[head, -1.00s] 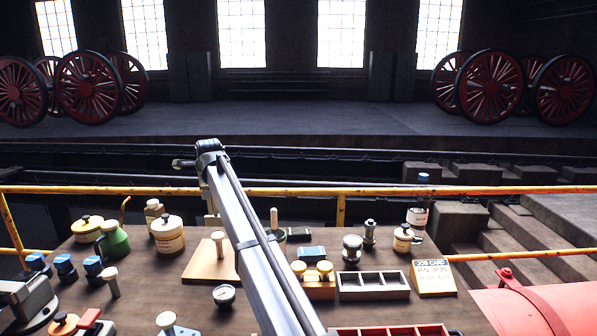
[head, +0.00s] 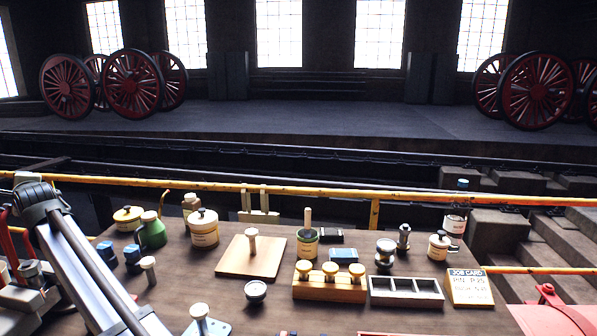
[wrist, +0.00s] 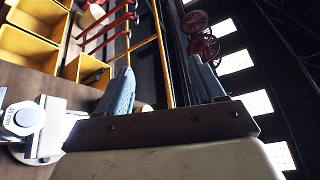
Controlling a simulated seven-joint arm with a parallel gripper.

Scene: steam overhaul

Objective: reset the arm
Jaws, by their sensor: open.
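My gripper (wrist: 160,68) shows in the wrist view with its two grey fingers wide apart and nothing between them. A yellow railing and dark background lie behind the fingers. My gripper does not show clearly in the head view. My arm crosses the left side of that view, over the left end of the wooden bench (head: 225,290), and hides part of it.
The bench holds a tan block with knobs (head: 330,288), a compartment tray (head: 405,291), a job card (head: 469,287), a green can (head: 152,232) and several jars. A yellow rail (head: 330,193) runs behind. Yellow bins (wrist: 30,55) are left in the wrist view.

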